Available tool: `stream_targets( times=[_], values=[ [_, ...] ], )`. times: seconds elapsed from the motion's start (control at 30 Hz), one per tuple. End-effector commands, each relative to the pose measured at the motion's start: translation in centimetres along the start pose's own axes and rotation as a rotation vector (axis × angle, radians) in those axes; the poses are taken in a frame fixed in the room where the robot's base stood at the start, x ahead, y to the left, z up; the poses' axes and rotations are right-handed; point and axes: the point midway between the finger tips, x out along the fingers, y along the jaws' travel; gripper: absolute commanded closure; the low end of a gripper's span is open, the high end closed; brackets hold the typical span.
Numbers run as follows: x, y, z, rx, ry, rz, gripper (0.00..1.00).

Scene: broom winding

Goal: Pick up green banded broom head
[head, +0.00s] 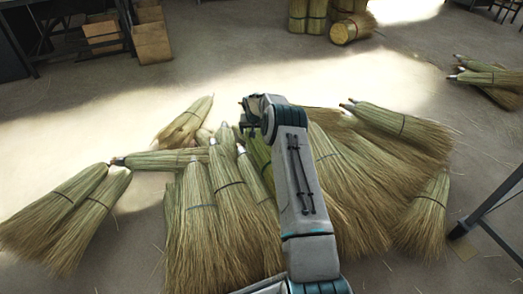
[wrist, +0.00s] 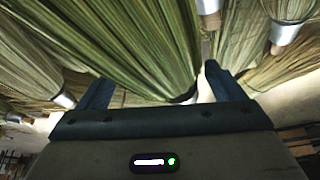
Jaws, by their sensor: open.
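The green banded broom head (wrist: 125,45) fills the middle of the wrist view, its bristles fanning toward the top left. A dark band shows near its narrow end, close to my palm. In the head view the greener bristles (head: 258,151) show just left of my arm, which hides much of them. My gripper (wrist: 158,80) is open, with one dark finger on each side of the narrow end of the broom head. I cannot tell whether either finger touches it. In the head view my gripper (head: 247,120) is at the upper edge of the broom pile.
Straw broom heads lie close on both sides, including a banded one (head: 233,200) left of my arm and a heap (head: 370,180) to the right. Cardboard boxes (head: 151,45) and upright bundles (head: 308,14) stand farther back. Open floor lies beyond the pile.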

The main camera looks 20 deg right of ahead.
Motion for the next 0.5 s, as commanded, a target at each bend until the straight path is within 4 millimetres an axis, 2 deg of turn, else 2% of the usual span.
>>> stream_targets(
  times=[0.03, 0.1, 0.4, 0.5],
  values=[
    [0.84, -0.06, 0.10, 0.000, 0.000, 0.000, 0.11],
    [1.24, -0.04, 0.05, -0.001, 0.001, 0.000, 0.11],
    [1.30, -0.05, -0.04, -0.002, 0.001, 0.000, 0.11],
    [1.30, -0.06, -0.04, -0.001, 0.001, 0.000, 0.39]
  ],
)
